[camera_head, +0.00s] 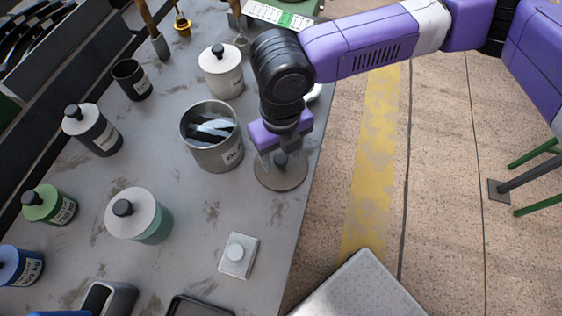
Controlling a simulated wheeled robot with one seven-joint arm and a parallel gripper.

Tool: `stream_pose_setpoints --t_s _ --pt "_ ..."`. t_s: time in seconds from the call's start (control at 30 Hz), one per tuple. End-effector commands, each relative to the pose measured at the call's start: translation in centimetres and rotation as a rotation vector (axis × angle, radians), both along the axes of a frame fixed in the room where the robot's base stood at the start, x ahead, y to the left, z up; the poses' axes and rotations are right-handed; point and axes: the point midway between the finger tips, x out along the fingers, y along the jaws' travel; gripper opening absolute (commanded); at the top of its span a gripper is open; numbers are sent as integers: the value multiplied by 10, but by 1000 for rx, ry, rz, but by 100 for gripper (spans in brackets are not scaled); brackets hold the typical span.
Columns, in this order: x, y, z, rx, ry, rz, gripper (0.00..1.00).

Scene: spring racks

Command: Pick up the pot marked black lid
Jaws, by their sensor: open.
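A round grey lid (280,178) with a dark knob lies flat on the bench near its right edge. My gripper (281,158) points down over this lid, its open jaws around or just above the knob; contact cannot be told. An open grey metal pot (213,156) stands just left of the gripper, with dark and pale pieces inside. Its front label is small and seems to begin with "BL". A dark pot (100,139) with a white lid and black knob stands at the left; its label is unreadable.
Other lidded pots include a white one (221,80), a green one (152,230), a dark green-lidded one (60,211) and a blue one (22,268). A dark open cup (134,84) stands behind. A small white block (239,257) lies in front.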

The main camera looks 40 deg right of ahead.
Motion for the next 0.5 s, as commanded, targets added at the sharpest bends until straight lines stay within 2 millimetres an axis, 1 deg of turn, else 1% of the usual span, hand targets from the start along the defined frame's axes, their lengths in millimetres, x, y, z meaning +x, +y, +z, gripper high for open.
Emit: stream_pose_setpoints --t_s 0.23,0.27,0.4,0.47,0.5 --pt "0 0 -2 0 0 0 54" --pt "0 0 -2 0 0 0 50" --pt "0 0 -2 0 0 0 23" --pt "0 0 -2 0 -1 0 11" --pt "0 0 -2 0 -1 0 3"
